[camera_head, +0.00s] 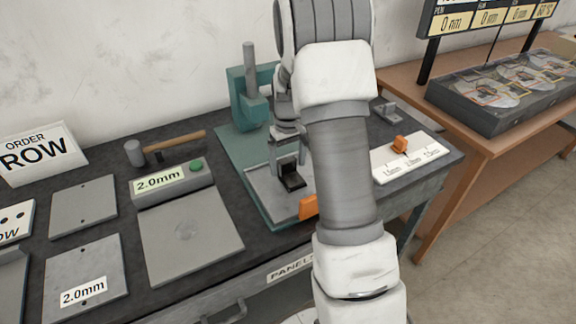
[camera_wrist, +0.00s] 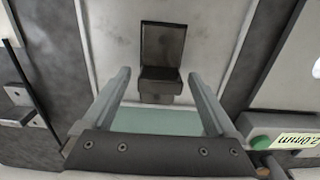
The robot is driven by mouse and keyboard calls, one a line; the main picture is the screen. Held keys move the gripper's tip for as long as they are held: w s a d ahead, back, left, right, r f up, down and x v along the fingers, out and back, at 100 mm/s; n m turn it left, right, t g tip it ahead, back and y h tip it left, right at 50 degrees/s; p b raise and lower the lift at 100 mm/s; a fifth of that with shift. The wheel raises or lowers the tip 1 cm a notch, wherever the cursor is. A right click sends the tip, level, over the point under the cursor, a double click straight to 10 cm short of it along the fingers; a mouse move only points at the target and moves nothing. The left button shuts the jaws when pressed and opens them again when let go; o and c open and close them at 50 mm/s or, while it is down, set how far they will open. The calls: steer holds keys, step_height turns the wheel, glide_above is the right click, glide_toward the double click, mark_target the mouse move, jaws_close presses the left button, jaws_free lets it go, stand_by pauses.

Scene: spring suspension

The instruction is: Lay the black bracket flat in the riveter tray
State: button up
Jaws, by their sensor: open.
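The black bracket (camera_head: 291,178) sits in the grey riveter tray (camera_head: 263,190), in front of the green riveter (camera_head: 240,85). In the wrist view the bracket (camera_wrist: 162,45) shows one broad plate face and a darker bent part below it, on the pale tray floor (camera_wrist: 110,35). My gripper (camera_head: 288,166) is right at the bracket in the head view. In the wrist view my gripper (camera_wrist: 159,78) is open, with one finger on each side of the bracket's lower part and gaps between. Whether the bracket touches the tray fully flat is hard to tell.
My arm hides the tray's right part. An orange piece (camera_head: 308,207) is at the tray's front edge. A 2.0mm gauge box (camera_head: 172,182) and a hammer (camera_head: 165,147) are left. A white scale with an orange slider (camera_head: 409,160) is right.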

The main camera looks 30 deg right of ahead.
mark_target(288, 161)
step_height(288, 161, up, 10)
steer(key=shift+r, duration=0.25)
steer(key=s+a+r+t, duration=0.4)
steer(key=s+a+r, duration=0.7)
steer(key=s+r, duration=0.3)
steer(key=s+a+f+t, duration=0.1)
steer(key=s+a+f, duration=0.1)
steer(key=s, duration=0.9)
steer(key=shift+a+f+t, duration=0.15)
steer(key=shift+a+t, duration=0.15)
steer(key=shift+a, duration=0.35)
